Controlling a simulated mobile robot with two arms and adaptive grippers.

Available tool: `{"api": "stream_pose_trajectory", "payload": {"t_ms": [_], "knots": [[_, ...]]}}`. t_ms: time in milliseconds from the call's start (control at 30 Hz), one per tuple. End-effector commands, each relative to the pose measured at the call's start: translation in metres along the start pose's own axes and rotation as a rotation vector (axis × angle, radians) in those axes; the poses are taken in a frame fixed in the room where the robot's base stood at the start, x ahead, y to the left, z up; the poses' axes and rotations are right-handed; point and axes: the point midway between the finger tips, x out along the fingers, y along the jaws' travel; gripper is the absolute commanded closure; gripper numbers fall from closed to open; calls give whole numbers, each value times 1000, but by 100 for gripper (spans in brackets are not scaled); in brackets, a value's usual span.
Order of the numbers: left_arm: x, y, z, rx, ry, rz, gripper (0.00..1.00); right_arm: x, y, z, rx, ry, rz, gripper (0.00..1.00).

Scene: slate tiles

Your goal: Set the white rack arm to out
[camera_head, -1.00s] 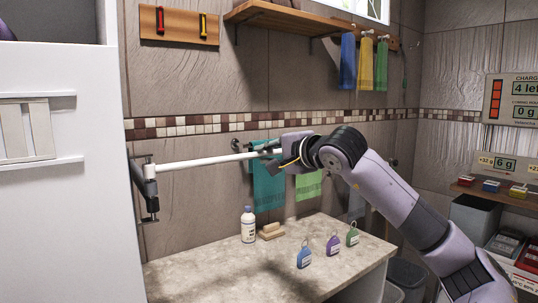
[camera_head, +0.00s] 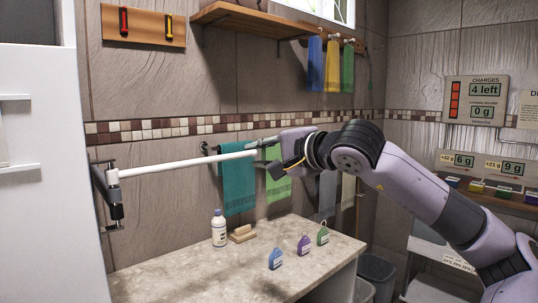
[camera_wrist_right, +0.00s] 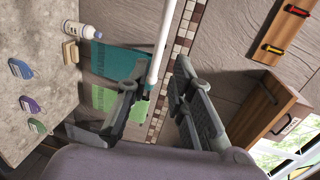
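The white rack arm (camera_head: 190,164) is a white rod hinged at a dark bracket (camera_head: 108,195) on the left. It stands out from the bracket, roughly level, reaching right in front of the hanging towels. My right gripper (camera_head: 264,144) is at the rod's free end. In the right wrist view the rod (camera_wrist_right: 164,40) comes down between the two fingers of the right gripper (camera_wrist_right: 157,80), which are apart with gaps showing on both sides of it. Contact is not clear. My left gripper is not in view.
Teal (camera_head: 238,185) and green (camera_head: 278,184) towels hang behind the rod. The counter (camera_head: 190,275) below holds a white bottle (camera_head: 219,228), a wooden block (camera_head: 242,234) and three coloured tags. A wooden shelf (camera_head: 245,20) is above. A white cabinet (camera_head: 45,220) stands at left.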

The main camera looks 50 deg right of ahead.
Motion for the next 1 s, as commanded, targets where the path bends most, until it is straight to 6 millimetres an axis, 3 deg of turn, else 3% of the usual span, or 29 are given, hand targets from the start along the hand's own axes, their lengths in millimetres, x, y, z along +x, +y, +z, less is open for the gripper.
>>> {"api": "stream_pose_trajectory", "payload": {"t_ms": [300,900,1000], "knots": [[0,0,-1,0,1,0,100,-22,0,0,2,0,1,79],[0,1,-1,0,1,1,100,-24,0,0,2,0,1,79],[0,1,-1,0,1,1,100,-20,3,7,12,-25,5,79]]}}
